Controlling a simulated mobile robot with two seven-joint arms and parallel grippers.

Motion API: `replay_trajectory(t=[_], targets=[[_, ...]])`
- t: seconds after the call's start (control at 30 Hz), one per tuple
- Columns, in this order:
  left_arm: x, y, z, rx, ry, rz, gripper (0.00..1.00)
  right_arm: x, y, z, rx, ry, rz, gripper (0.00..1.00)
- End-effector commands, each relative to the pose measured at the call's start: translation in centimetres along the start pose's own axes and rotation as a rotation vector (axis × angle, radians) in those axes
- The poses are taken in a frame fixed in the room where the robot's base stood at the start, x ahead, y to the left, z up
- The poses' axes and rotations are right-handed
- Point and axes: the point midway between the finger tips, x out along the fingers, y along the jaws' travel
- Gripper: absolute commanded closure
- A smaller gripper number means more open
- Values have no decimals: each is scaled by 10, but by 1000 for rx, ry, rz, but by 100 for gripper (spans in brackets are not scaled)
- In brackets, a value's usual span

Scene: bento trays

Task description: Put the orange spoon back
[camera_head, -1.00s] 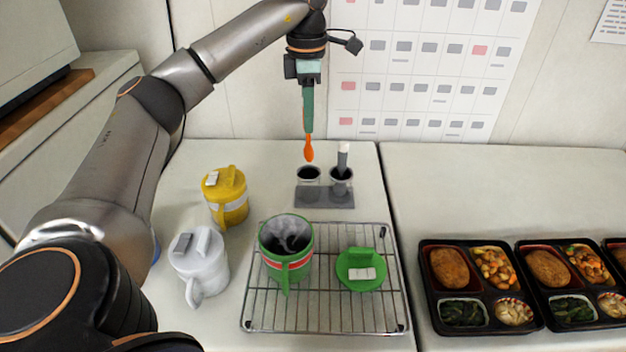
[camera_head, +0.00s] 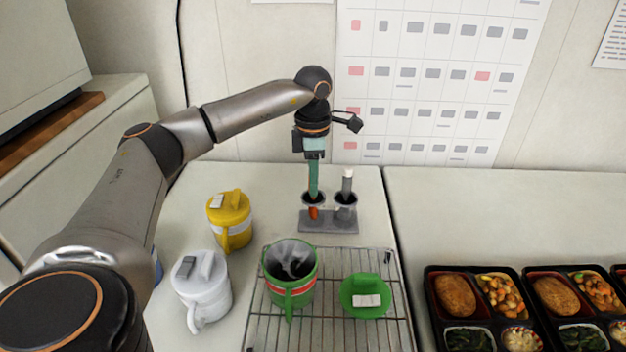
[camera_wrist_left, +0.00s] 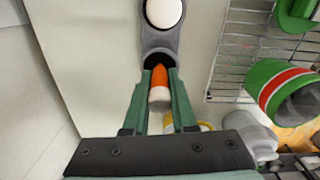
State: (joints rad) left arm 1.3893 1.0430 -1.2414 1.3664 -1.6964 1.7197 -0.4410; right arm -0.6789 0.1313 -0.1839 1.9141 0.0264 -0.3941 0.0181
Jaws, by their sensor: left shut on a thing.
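My left gripper (camera_head: 313,192) points straight down with its teal fingertips at the mouth of the left cup of the grey two-cup holder (camera_head: 328,226). It is shut on the orange spoon (camera_head: 313,213), whose orange lower part shows inside that cup. In the left wrist view the orange spoon (camera_wrist_left: 158,78) sits between the two teal fingers (camera_wrist_left: 158,72), its pale handle end towards the camera and its far end in the dark cup opening. Whether the spoon touches the cup's bottom cannot be told. My right gripper is not in view.
The right cup holds a grey, white-topped utensil (camera_head: 347,183). In front stand a yellow lidded mug (camera_head: 231,222), a white lidded mug (camera_head: 203,288), and a green mug (camera_head: 290,280) beside a green lid (camera_head: 366,296) on a wire rack (camera_head: 405,315). Bento trays (camera_head: 433,300) lie at the right.

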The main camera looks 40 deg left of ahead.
Motion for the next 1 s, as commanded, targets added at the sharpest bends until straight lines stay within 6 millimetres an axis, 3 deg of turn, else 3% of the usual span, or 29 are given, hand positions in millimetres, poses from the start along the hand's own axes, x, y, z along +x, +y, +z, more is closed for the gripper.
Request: replay_trajectory(t=[0.1, 0.13, 0.4, 0.73, 1.0], targets=[[4, 0, 0, 0, 0, -1, 100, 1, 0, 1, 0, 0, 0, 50], [3, 0, 0, 0, 0, -1, 73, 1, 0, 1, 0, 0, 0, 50], [3, 0, 0, 1, 0, 0, 45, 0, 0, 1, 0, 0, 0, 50], [-5, 0, 1, 0, -2, 1, 45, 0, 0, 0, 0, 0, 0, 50], [-56, 0, 2, 2, -5, 3, 45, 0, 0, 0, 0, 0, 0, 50]])
